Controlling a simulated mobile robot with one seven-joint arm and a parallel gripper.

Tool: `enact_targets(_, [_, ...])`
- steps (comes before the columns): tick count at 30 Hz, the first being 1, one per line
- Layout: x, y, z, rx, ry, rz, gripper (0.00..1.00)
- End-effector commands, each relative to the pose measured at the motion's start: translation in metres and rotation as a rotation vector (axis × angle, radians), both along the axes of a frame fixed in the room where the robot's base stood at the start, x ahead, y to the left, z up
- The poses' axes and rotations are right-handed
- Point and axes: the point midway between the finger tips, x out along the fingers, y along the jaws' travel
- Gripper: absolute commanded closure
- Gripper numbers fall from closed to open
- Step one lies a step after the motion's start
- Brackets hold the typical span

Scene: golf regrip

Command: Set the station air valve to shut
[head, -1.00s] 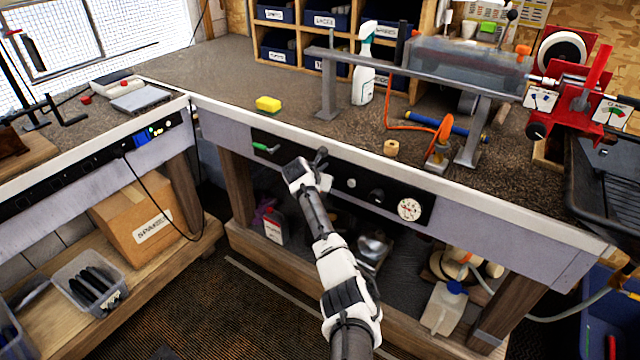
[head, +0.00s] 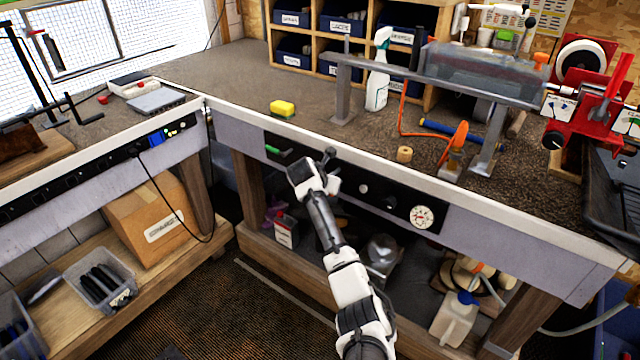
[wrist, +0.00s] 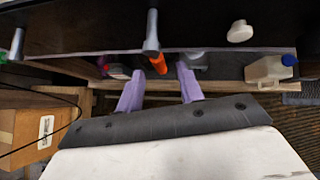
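A black control panel (head: 405,203) is set in the bench front. It carries a green-handled lever (head: 275,150) at the left, a dark lever (head: 328,154) beside my gripper, small knobs and a round gauge. I see no readable label naming the air valve. My gripper (head: 318,182) is in front of the panel, near the dark lever. In the wrist view its two purple fingers (wrist: 160,70) are spread apart. A grey lever stem (wrist: 151,32) and an orange piece (wrist: 157,63) show near the gap; whether they join or touch the fingers, I cannot tell.
A pale knob (wrist: 239,31) is right of the fingers in the wrist view. A yellow sponge (head: 283,108) and spray bottle (head: 379,72) stand on the bench. A cardboard box (head: 150,215) and white jug (head: 453,317) are low down. The floor between the benches is clear.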

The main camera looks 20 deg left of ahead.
Motion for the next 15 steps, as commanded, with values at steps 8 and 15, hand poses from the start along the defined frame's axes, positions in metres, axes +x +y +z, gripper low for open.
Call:
enact_targets(8, [-0.038, 0.006, 0.037, 0.000, -0.002, 0.002, 0.63])
enact_targets(15, [-0.058, 0.009, 0.059, 0.000, 0.000, 0.000, 0.63])
